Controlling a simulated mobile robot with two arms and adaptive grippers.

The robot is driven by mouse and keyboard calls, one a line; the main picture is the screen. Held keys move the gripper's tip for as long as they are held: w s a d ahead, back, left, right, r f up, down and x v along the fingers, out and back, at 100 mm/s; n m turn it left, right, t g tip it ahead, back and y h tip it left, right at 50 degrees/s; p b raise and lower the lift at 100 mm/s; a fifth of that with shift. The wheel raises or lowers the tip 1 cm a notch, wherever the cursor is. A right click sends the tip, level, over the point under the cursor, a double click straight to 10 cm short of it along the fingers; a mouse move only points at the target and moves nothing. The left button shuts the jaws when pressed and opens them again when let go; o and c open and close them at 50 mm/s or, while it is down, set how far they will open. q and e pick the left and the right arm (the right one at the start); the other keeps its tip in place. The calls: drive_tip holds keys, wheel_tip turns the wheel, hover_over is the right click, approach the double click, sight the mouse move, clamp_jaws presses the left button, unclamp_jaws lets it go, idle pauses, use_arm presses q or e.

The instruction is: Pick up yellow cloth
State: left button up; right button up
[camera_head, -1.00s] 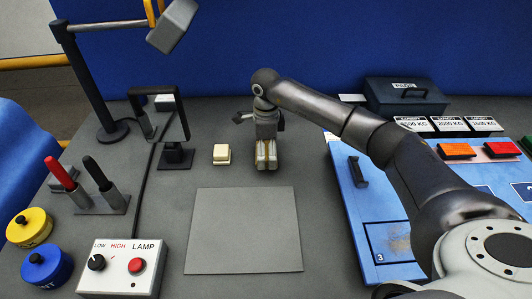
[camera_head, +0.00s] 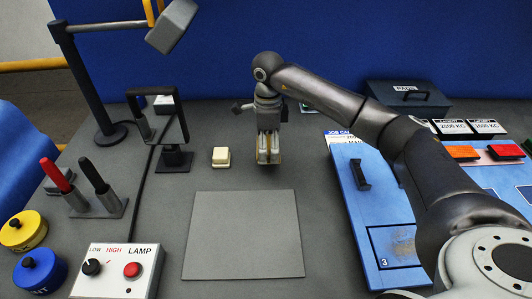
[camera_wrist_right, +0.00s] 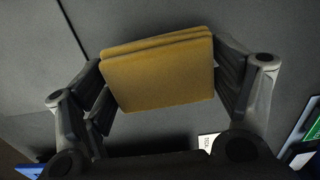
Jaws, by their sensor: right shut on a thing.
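The yellow cloth (camera_wrist_right: 158,75) shows in the right wrist view as a folded, layered square pad. My right gripper (camera_wrist_right: 168,85) has one finger at each side of it and is shut on it. In the head view my right gripper (camera_head: 268,156) points down above the grey table, behind the grey mat. The cloth is mostly hidden there, with only a yellowish strip between the fingers. My left gripper is not in view.
A small cream block (camera_head: 221,157) stands left of my right gripper. A grey mat (camera_head: 243,236) lies in front, bare. A blue board (camera_head: 362,212) lies to the right. A lamp control box (camera_head: 118,270), a pen stand (camera_head: 98,207) and a black-framed stand (camera_head: 174,158) stand left.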

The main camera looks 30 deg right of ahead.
drive_tip(key=s+r, duration=0.1)
drive_tip(key=r, duration=0.1)
drive_tip(key=s+r+b, duration=0.1)
drive_tip(key=s+r, duration=0.1)
drive_tip(key=shift+s+a, duration=0.1)
drive_tip(key=shift+a, duration=0.1)
drive_tip(key=s+a+r+b, duration=0.1)
drive_tip(key=s+r, duration=0.3)
drive_tip(key=s, duration=0.5)
drive_tip(key=shift+s+a+r+b, duration=0.15)
drive_tip(key=shift+a+b, duration=0.1)
drive_tip(key=shift+b, duration=0.2)
